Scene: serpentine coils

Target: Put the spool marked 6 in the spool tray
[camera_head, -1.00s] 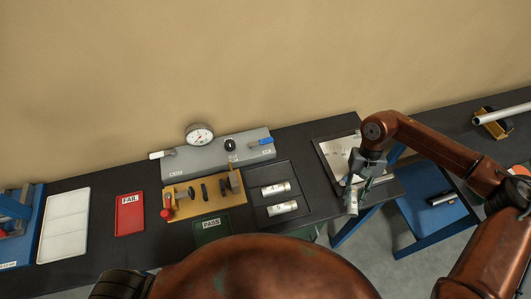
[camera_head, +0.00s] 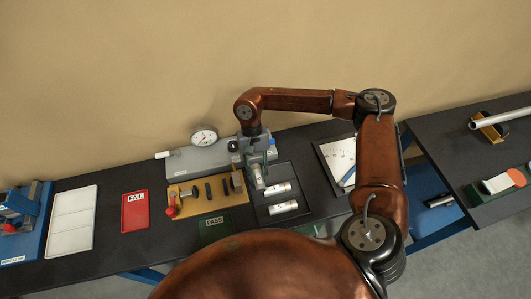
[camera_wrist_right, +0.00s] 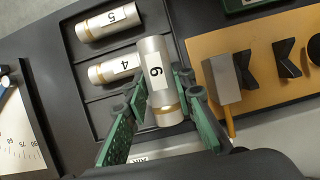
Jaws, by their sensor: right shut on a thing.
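The spool marked 6 (camera_wrist_right: 154,78) is a silvery cylinder with a white label and a tan band. My right gripper (camera_wrist_right: 152,100) is shut on it; its green fingers lie on both sides near the banded end. In the head view the right gripper (camera_head: 258,168) holds the spool (camera_head: 258,181) at the upper left of the black spool tray (camera_head: 262,212). In the wrist view the spool overlaps the tray's edge (camera_wrist_right: 108,104), beside spools 5 (camera_wrist_right: 108,21) and 4 (camera_wrist_right: 113,70). I cannot tell its height above the tray. My left gripper is out of view.
A tan fixture (camera_head: 208,199) with black blocks stands just left of the tray. A grey gauge bench (camera_head: 195,160) with a dial (camera_head: 204,137) is behind. A green PASS tray (camera_head: 214,228) and red FAIL tray (camera_head: 134,211) lie left. A paper sheet (camera_head: 338,157) lies right.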

